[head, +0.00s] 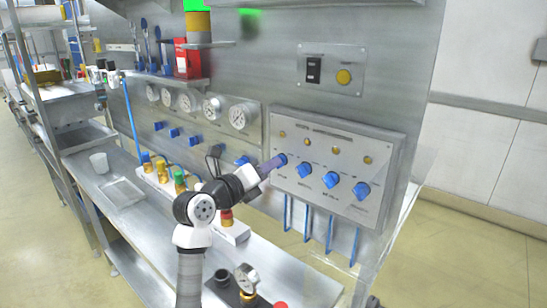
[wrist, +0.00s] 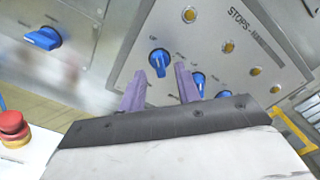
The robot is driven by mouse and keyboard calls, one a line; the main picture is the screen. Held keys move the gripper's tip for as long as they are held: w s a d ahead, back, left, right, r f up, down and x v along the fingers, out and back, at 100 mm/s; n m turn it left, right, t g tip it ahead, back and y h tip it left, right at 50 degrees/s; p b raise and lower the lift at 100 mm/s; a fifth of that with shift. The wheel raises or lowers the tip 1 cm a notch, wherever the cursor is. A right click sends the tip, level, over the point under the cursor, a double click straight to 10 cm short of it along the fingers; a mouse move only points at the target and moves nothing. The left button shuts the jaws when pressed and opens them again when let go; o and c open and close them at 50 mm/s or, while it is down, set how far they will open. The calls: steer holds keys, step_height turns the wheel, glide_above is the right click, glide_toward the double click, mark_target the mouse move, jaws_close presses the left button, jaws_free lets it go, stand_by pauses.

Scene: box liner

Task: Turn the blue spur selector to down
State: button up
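A grey metal panel (head: 330,142) carries a row of several blue selector knobs. My gripper (head: 277,162) is at the leftmost blue knob (head: 282,158). In the wrist view my gripper (wrist: 160,72) has its two purple fingers spread apart. That blue knob (wrist: 159,58) shows just ahead of and between the fingertips, with gaps on both sides. I cannot tell whether the tips touch it. The knob labels are too small to read, so I cannot tell which is the spur selector. My fingers partly hide the knob in the head view.
More blue knobs follow to the right: one (head: 304,170), another (head: 330,180) and the last (head: 361,190). Yellow lamps (head: 336,150) sit above them. A gauge panel (head: 238,115) is on the left. A red button (wrist: 12,122) stands below.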

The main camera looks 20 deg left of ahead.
steer(key=shift+p+x, duration=0.3)
steer(key=shift+x, duration=1.05)
steer(key=shift+c, duration=0.4)
steer(key=c, duration=0.6)
steer(key=shift+f+b, duration=0.1)
steer(key=shift+b, duration=0.3)
steer(key=shift+m+b, duration=8.9)
steer(key=shift+b, duration=0.75)
